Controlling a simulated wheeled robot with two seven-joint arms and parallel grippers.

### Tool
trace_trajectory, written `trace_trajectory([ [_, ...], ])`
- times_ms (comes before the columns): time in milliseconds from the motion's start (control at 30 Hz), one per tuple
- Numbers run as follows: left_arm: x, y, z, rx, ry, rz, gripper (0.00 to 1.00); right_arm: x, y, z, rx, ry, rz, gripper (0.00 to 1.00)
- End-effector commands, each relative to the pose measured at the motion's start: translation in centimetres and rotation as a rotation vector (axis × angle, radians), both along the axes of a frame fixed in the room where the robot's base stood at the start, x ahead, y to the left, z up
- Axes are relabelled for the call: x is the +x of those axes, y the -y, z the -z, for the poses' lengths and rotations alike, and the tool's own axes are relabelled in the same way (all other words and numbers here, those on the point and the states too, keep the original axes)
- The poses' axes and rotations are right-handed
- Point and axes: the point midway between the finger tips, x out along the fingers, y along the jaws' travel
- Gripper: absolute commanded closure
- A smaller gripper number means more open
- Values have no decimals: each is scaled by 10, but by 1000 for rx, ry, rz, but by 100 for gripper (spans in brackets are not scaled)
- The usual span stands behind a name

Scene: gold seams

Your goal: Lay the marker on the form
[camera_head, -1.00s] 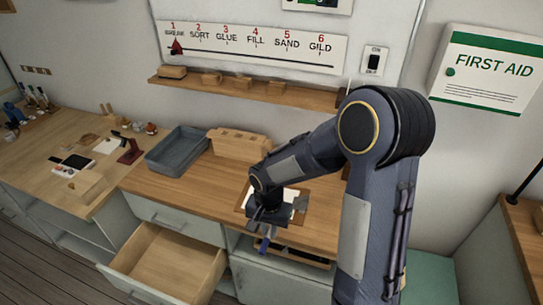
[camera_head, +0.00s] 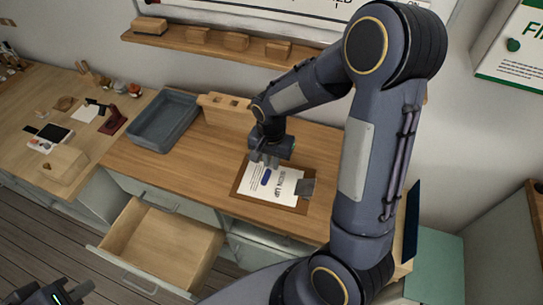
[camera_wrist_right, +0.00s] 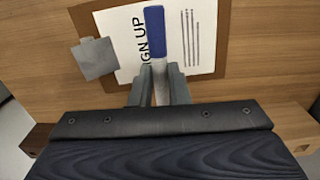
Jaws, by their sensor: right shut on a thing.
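The form is a white sheet reading "SIGN UP" (camera_head: 284,189) on a brown clipboard (camera_head: 240,186) with a grey clip, on the wooden counter. It also shows in the right wrist view (camera_wrist_right: 207,30). My right gripper (camera_head: 264,161) is above the form, shut on the marker. The marker (camera_head: 266,176) has a blue end and a pale body; in the right wrist view its blue end (camera_wrist_right: 155,30) points away from the jaws (camera_wrist_right: 158,88), over the sheet. I cannot tell whether it touches the paper. My left gripper (camera_head: 62,293) is partly visible at the bottom left; its jaws are unclear.
A grey tray (camera_head: 135,133) and a wooden slotted block (camera_head: 225,112) stand behind, to the left of the form. An open, empty-looking drawer (camera_head: 165,245) juts out below the counter. A side desk with small items is at the left. Counter left of the clipboard is clear.

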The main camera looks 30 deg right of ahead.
Motion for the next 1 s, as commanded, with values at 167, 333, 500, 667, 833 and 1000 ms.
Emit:
trace_trajectory([
  [167, 0, 0, 14, 0, 0, 0, 100, 0, 0, 18, 0, -1, 0, 100],
  [333, 0, 0, 26, 0, 0, 0, 100, 0, 0, 34, -1, -1, 0, 100],
  [500, 0, 0, 37, 0, 0, 0, 100, 0, 0, 49, -1, -1, 0, 100],
  [667, 0, 0, 50, 0, 0, 0, 100, 0, 0, 64, -1, -1, 0, 100],
  [833, 0, 0, 59, 0, 0, 0, 100, 0, 0, 74, -1, -1, 0, 100],
  [1000, 0, 0, 61, 0, 0, 0, 100, 0, 0, 77, 0, 0, 0, 100],
])
